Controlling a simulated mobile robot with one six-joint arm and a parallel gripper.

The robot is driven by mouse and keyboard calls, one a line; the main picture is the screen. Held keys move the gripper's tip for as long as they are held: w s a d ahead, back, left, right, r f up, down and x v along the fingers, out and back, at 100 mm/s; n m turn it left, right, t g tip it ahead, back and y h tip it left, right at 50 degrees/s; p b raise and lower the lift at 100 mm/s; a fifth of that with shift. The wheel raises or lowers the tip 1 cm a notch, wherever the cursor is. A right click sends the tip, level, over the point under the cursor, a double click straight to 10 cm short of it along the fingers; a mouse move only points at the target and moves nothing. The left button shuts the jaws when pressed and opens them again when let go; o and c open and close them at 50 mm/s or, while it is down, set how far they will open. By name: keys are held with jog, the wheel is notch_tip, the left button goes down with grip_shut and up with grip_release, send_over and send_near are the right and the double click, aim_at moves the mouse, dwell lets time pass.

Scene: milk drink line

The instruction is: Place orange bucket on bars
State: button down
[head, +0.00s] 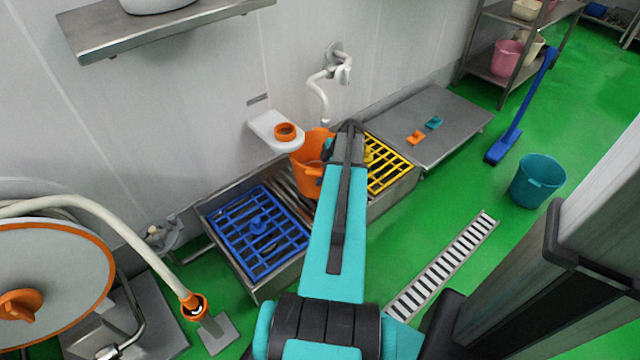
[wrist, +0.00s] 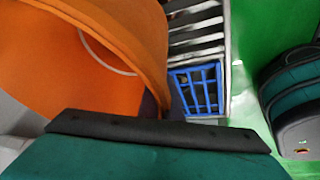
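The orange bucket (head: 308,176) is upright at the middle metal bars (head: 284,186) of the sink, between a blue grate and a yellow grate. My arm covers its right side. I cannot tell whether its base rests on the bars or is just above them. My gripper (wrist: 158,130) is at the bucket's right side, close against it. In the wrist view the bucket (wrist: 120,40) fills the upper left, and the grey bars (wrist: 196,35) show beyond its rim. The fingertips and their contact with the bucket are hidden.
The blue grate (head: 258,228) lies left of the bucket and the yellow grate (head: 390,170) right. A wall holder with an orange ring (head: 284,131) and a white tap (head: 322,88) are behind. A teal bucket (head: 537,180) stands on the green floor at right.

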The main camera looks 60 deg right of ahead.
aim_at(316, 189)
jog(key=shift+w+d+f+b, duration=0.15)
jog(key=shift+f+b, duration=0.15)
jog(key=shift+f, duration=0.6)
jog(key=shift+w+f+b, duration=0.1)
jog(key=shift+f+b, duration=0.2)
jog(key=shift+f, duration=0.6)
jog(key=c, duration=1.9)
grip_release()
jog(key=shift+c, duration=0.2)
jog(key=shift+r, duration=0.1)
jog(key=p+v, duration=0.3)
jog(key=v, duration=0.8)
jog(key=shift+s+r, duration=0.25)
jog(key=shift+r, duration=0.1)
